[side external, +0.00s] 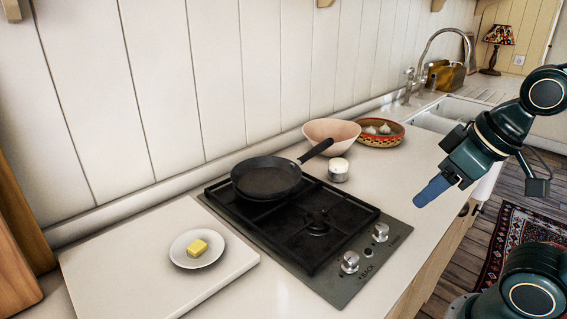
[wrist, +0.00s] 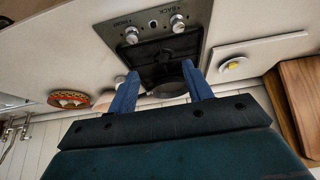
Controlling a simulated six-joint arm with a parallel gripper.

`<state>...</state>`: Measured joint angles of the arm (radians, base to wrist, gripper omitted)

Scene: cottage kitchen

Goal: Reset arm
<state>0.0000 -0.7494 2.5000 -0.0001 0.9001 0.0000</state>
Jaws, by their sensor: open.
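My gripper (side external: 433,190) is at the right in the side external view, raised above the counter's front edge and well apart from the stove. Its two blue fingers also show in the wrist view (wrist: 160,93), spread apart with nothing between them. My arm reaches in from the right side of the side external view. A black frying pan (side external: 267,178) sits on the back left of the gas stove (side external: 318,228), its handle pointing to the back right. A piece of yellow butter (side external: 197,247) lies on a white plate (side external: 183,260).
The plate stands on a white board (side external: 110,262) left of the stove. A small white pot (side external: 338,172), a pink bowl (side external: 331,132) and a patterned bowl with garlic (side external: 386,139) stand behind the stove's right side. A sink (side external: 437,112) lies farther back. The counter right of the stove is clear.

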